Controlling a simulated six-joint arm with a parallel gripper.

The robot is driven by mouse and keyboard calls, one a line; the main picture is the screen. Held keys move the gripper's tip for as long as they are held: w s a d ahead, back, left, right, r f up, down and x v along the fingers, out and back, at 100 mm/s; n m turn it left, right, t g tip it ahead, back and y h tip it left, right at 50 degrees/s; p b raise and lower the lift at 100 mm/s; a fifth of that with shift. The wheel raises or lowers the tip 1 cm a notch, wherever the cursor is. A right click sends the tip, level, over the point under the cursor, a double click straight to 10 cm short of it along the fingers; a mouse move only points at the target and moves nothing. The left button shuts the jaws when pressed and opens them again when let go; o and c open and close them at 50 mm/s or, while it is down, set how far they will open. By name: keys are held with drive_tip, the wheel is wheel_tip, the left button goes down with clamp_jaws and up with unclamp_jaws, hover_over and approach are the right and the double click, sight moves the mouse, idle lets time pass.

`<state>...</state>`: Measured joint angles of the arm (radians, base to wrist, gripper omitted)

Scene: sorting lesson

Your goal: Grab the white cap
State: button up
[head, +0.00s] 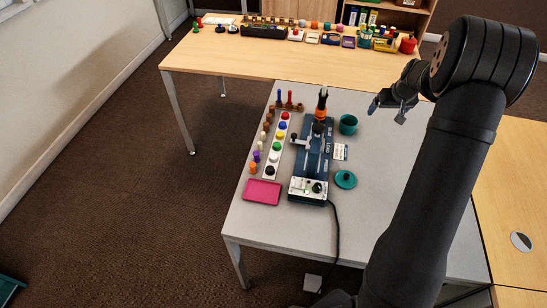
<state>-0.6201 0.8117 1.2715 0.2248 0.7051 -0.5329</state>
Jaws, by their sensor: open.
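My gripper (387,112) is open and empty, held above the right part of the grey table (385,165), to the right of the teal cup. Small pale pieces, one a cream-white piece (260,146), stand in a row of small coloured pieces left of a white strip (266,177). They are too small to tell which is the white cap. The strip bears several round caps, among them a red cap (285,115), a yellow cap (281,134) and a black cap (269,170). My gripper is well apart from all of these.
A dark blue machine (311,160) with an orange-topped upright tool stands mid-table, between my gripper and the rows. A teal cup (348,124), a teal lid (345,179) and a pink tray (262,192) are around it. The table's right front is clear. A wooden table (220,60) behind holds many items.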

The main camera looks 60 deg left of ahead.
idle(0.4)
drive_tip(key=c, duration=0.9)
drive_tip(key=shift+o, duration=0.2)
drive_tip(key=r+n+g+h, duration=0.1)
drive_tip(key=n+g+h, duration=0.1)
drive_tip(key=n, duration=0.2)
hover_over(274, 156)
drive_tip(key=d, duration=0.3)
drive_tip(key=a+f, duration=0.1)
drive_tip(key=f, duration=0.4)
drive_tip(key=a+f, duration=0.1)
drive_tip(key=f, duration=1)
drive_tip(key=shift+a+f, duration=0.1)
drive_tip(key=shift+a, duration=0.3)
